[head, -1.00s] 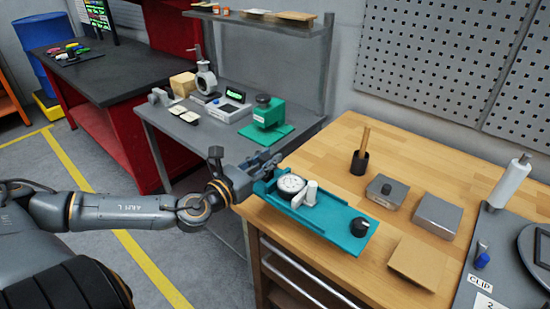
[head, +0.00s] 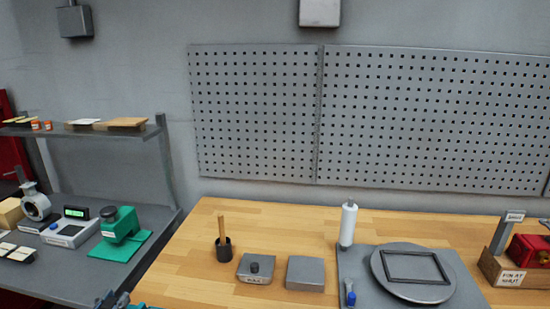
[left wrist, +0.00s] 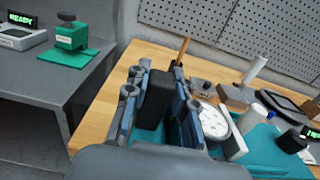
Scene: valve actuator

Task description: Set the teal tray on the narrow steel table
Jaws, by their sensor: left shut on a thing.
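The teal tray (left wrist: 262,158) fills the lower right of the left wrist view. It carries a round white dial gauge (left wrist: 213,122), a white upright piece (left wrist: 236,147) and a black knob (left wrist: 291,140). My left gripper (left wrist: 157,92) is shut on a black block-like grip at the tray's near end. In the head view only a bit of this gripper (head: 116,299) shows at the bottom left edge. The grey steel table (head: 75,266) stands left of the wooden bench; it also shows in the left wrist view (left wrist: 32,78). My right gripper is out of view.
The steel table holds a green press (head: 120,226), a device with a lit display (head: 72,229) and small items, under a shelf (head: 85,130). The wooden bench (head: 190,270) holds a black cup with a stick (head: 223,248), grey blocks (head: 305,273) and a round plate (head: 412,290).

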